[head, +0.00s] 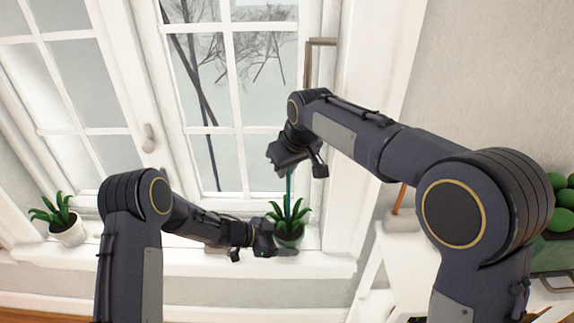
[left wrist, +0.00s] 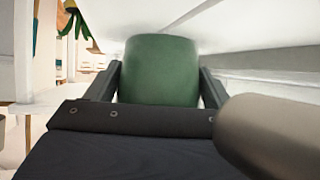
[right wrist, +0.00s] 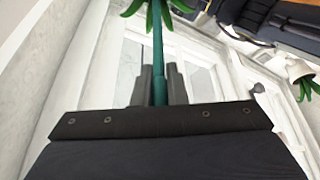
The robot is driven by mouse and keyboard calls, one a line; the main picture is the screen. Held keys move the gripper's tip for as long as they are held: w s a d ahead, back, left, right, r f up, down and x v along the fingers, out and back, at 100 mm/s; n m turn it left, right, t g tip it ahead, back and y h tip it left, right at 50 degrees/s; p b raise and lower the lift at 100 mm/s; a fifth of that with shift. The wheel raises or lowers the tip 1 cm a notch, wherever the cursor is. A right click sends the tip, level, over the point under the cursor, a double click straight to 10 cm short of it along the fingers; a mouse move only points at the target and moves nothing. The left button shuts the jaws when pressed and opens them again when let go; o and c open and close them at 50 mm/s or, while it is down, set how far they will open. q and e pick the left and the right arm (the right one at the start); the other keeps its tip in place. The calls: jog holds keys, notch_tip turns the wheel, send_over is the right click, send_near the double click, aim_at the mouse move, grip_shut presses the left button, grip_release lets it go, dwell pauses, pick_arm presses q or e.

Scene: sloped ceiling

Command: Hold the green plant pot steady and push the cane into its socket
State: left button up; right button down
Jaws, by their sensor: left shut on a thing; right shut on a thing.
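The green plant pot (head: 291,238) stands on the white windowsill in the head view, with a leafy plant (head: 283,216) in it. My left gripper (head: 285,250) is shut on the pot; in the left wrist view the pot (left wrist: 160,70) sits between both fingers. The cane (head: 288,190) is a thin teal-green rod, close to upright above the pot. My right gripper (head: 287,165) is shut on its upper part; the right wrist view shows the cane (right wrist: 158,50) between the fingers, running to the leaves. The leaves hide the cane's lower end and the socket.
A white pot with a green plant (head: 67,228) stands on the sill (head: 180,262) at the left. The window is close behind both grippers. At the right are a white table (head: 400,245) and a crate of green round things (head: 556,255).

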jog(key=shift+f, duration=0.85)
jog(key=c, duration=1.4)
grip_release()
jog(key=shift+o, duration=0.2)
jog(key=v, duration=1.2)
